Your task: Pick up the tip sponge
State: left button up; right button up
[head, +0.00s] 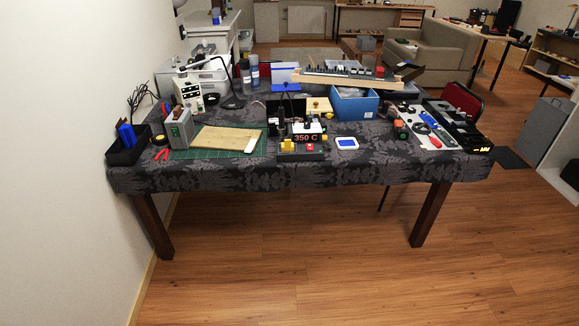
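Several small things stand on a cloth-covered table (300,176), and none can be told for certain as the tip sponge. A small yellow block (288,145) sits at the front of a dark device with a red "350 C" display (306,138). To its right lies a small white tray (346,148) with a blue inside. A white block (251,145) lies at the right end of a wooden board (222,138). Neither of my grippers is in view.
A blue box (354,106) and a long wooden-edged panel (337,80) stand behind. A black bin (126,150) and grey device (179,130) are at the left, tools (428,130) at the right. The floor (300,260) in front is clear.

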aim_at(287, 146)
jog(key=u, duration=0.75)
jog(key=i, duration=0.65)
jog(key=u, duration=0.6)
jog(key=i, duration=1.65)
jog(key=z, duration=1.35)
jog(key=i, duration=0.75)
jog(key=z, duration=0.75)
